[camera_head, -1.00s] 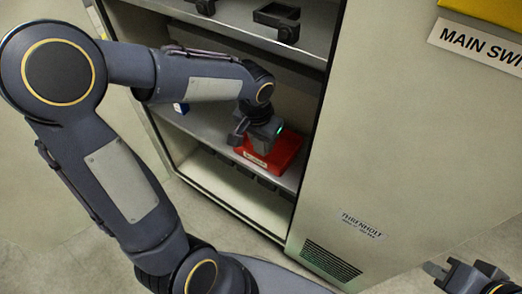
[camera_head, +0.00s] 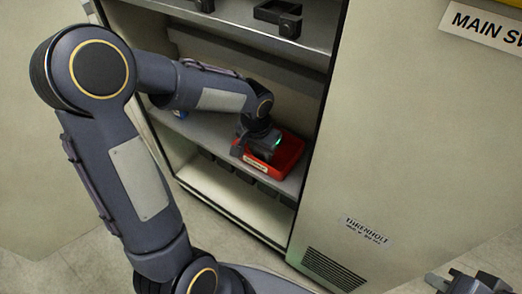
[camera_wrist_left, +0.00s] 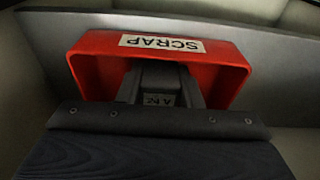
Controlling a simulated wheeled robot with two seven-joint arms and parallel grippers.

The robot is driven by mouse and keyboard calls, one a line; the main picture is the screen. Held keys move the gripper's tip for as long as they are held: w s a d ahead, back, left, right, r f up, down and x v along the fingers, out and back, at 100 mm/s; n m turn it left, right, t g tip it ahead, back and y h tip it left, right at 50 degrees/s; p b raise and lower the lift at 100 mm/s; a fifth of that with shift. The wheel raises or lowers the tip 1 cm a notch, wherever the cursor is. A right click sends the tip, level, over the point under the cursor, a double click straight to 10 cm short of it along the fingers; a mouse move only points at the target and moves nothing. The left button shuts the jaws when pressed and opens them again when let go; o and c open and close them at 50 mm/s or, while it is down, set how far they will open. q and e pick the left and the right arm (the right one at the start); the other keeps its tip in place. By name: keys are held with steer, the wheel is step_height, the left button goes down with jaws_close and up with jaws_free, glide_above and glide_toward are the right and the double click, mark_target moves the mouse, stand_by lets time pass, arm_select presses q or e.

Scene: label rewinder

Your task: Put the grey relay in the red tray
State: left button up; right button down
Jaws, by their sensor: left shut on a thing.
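The red tray (camera_head: 290,155) stands on the cabinet's middle shelf, and its SCRAP label shows in the left wrist view (camera_wrist_left: 161,46). My left gripper (camera_head: 256,146) is over and partly inside the tray. In the left wrist view my left gripper (camera_wrist_left: 160,92) is shut on a grey block with a small marked plate, which looks like the grey relay (camera_wrist_left: 160,78). The red walls surround it on the far side and both sides. Whether it touches the tray floor is hidden. My right gripper (camera_head: 452,283) is cut off at the bottom right corner; its jaws are unclear.
The upper shelf (camera_head: 240,22) carries dark bracket-like parts (camera_head: 278,17) above my arm. The cabinet's right panel (camera_head: 400,130) closes off that side.

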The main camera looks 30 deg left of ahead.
arm_select(q)
steer(key=o, duration=1.1)
steer(key=shift+f, duration=0.15)
steer(key=shift+c, duration=0.2)
steer(key=shift+r+p, duration=0.3)
steer(key=shift+r, duration=0.1)
steer(key=r+p, duration=0.1)
steer(key=r, duration=0.1)
steer(key=r+p, duration=0.1)
steer(key=r, duration=0.1)
steer(key=s+r+p, duration=0.1)
steer(key=r, duration=0.2)
steer(key=shift+a, duration=0.1)
steer(key=s+d+r+n+t+h, duration=0.1)
steer(key=s+r+t, duration=0.1)
steer(key=s, duration=0.7)
steer(key=s+d+r+n+t+h, duration=0.1)
steer(key=s+r+n+h, duration=0.1)
steer(key=s, duration=0.7)
steer(key=shift+s+r+t+h, duration=0.15)
steer(key=shift+r+t+h, duration=0.2)
steer(key=shift+r, duration=0.45)
